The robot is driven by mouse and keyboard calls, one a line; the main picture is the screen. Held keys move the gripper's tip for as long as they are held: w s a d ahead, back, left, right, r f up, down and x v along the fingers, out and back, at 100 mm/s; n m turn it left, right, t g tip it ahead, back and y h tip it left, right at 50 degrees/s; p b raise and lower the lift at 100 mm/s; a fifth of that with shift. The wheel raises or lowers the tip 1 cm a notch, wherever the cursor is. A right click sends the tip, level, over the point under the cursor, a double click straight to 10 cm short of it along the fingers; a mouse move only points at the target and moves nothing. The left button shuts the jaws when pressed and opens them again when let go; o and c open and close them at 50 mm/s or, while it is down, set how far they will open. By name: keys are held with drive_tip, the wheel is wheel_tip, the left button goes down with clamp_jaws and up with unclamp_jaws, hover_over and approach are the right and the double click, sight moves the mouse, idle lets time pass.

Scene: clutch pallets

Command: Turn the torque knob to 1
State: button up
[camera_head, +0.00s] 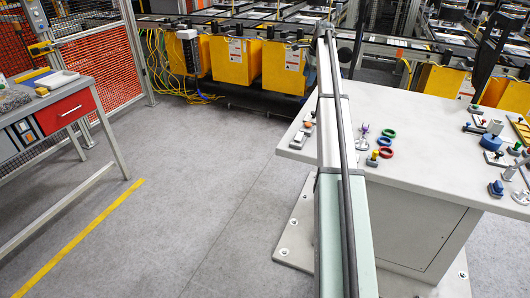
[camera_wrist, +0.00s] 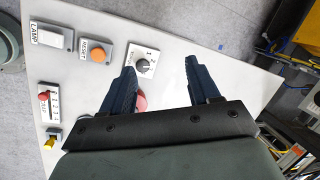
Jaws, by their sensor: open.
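A dark round knob (camera_wrist: 143,66) sits on a white square plate marked with numbers, among them 1 and 2, in the wrist view. No torque label is readable, and its pointer is too small to tell which number it faces. My gripper (camera_wrist: 160,63) is open above the panel, with nothing between its two dark blue fingers. The left finger's tip is close to the knob's plate in the picture; I see no contact. In the head view my arm crosses the middle, and I cannot make out the knob or the gripper.
An orange RESET button (camera_wrist: 98,54), a LAMP switch (camera_wrist: 52,38), a red-handled slider (camera_wrist: 44,97) and a partly hidden red round part (camera_wrist: 140,101) share the panel. The white worktop (camera_head: 412,179) holds several other controls on the right. A red-drawer bench (camera_head: 66,112) stands left.

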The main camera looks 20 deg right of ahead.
drive_tip(key=w+a+f+n+h, duration=0.1)
drive_tip(key=w+a+f+n, duration=0.1)
drive_tip(key=a+f+n, duration=0.3)
drive_tip(key=w+a+n+h, duration=0.1)
drive_tip(key=w+a+n, duration=0.1)
drive_tip(key=a, duration=0.5)
drive_tip(key=s+a+f+n, duration=0.1)
drive_tip(key=s+a+f, duration=0.2)
drive_tip(key=f, duration=0.5)
drive_tip(key=s+a+f+n+g, duration=0.1)
drive_tip(key=s+a+f, duration=0.2)
drive_tip(key=f, duration=0.6)
drive_tip(key=s+a+f+n+g, duration=0.1)
drive_tip(key=s+a+f, duration=0.2)
drive_tip(key=f, duration=0.5)
drive_tip(key=shift+s+a+f+n+y, duration=0.15)
drive_tip(key=shift+a+f+n+y, duration=0.2)
drive_tip(key=shift+a+n, duration=0.1)
